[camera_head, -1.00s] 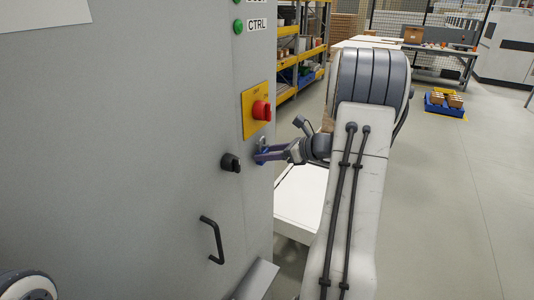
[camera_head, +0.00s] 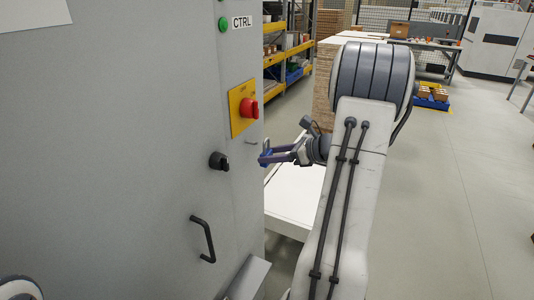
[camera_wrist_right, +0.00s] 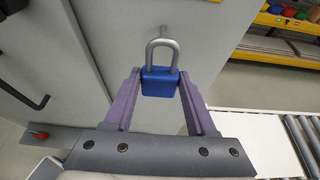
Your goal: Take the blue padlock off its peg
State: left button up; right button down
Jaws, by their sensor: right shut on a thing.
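The blue padlock (camera_wrist_right: 160,82) with its grey shackle is between the two purple fingers of my right gripper (camera_wrist_right: 160,88) in the right wrist view. The fingers are shut on its body, and the shackle points up. In the head view my right gripper (camera_head: 264,159) holds it beside the cabinet's edge, and the padlock is mostly hidden by the fingers. The small peg (camera_head: 252,143) sticks out of the grey cabinet, and it also shows above the shackle in the right wrist view (camera_wrist_right: 162,30). The shackle appears clear of the peg. My left gripper is out of view.
The grey cabinet (camera_head: 110,130) fills the left, with a red emergency button (camera_head: 249,108), a black rotary knob (camera_head: 219,161) and a black handle (camera_head: 204,238) near the padlock. A white surface (camera_head: 295,195) lies low behind my right arm. Open floor extends right.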

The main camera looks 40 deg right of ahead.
jog(key=shift+s+d, duration=0.25)
jog(key=shift+s, duration=0.35)
jog(key=shift+s+d, duration=0.25)
jog(key=shift+s, duration=0.4)
jog(key=shift+s+d, duration=0.25)
jog(key=shift+s, duration=0.35)
jog(key=shift+w, duration=0.1)
jog(key=shift+w+a, duration=0.35)
jog(key=shift+w, duration=0.45)
jog(key=shift+w+a, duration=0.35)
jog(key=shift+w, duration=0.5)
jog(key=shift+w+a, duration=0.35)
jog(key=shift+w, duration=0.45)
